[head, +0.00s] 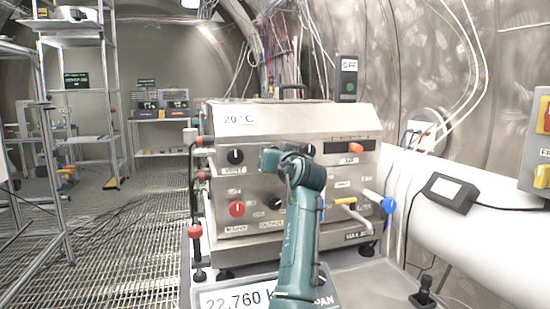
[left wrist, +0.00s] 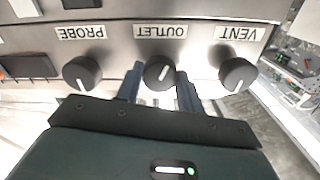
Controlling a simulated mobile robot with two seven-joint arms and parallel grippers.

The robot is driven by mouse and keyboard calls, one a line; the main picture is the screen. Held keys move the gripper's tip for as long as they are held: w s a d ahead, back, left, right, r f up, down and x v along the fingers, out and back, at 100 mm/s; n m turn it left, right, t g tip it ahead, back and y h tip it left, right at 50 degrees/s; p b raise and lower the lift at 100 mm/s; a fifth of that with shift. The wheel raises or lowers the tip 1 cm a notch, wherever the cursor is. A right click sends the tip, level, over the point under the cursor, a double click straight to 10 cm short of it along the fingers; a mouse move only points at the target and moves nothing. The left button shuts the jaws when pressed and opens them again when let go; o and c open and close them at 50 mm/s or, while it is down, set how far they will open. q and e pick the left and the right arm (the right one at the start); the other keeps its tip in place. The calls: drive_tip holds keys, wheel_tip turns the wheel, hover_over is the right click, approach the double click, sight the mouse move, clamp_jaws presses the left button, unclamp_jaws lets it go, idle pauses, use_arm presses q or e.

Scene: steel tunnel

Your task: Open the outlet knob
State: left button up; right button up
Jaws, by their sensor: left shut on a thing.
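The outlet knob (left wrist: 152,76) is a round black knob with a white pointer line, under an OUTLET label (left wrist: 160,31) on a steel panel. It shows in the left wrist view, where the labels appear upside down. Its pointer line is slightly tilted. My left gripper (left wrist: 160,73) is shut on the outlet knob, with one blue-grey finger on each side of it. In the head view my green left arm (head: 301,235) reaches up to the steel cabinet (head: 300,117), and its wrist hides the outlet knob and fingers. My right gripper is not in view.
The black vent knob (left wrist: 237,74) and probe knob (left wrist: 82,73) sit close on either side. Lower on the cabinet are a red knob (head: 237,208) and a blue valve handle (head: 388,205). A box reading OFF (head: 348,65) stands above; a weight display (head: 236,298) is below.

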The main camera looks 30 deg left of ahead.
use_arm(q)
drive_tip(key=shift+r, duration=0.1)
drive_tip(key=o, duration=1)
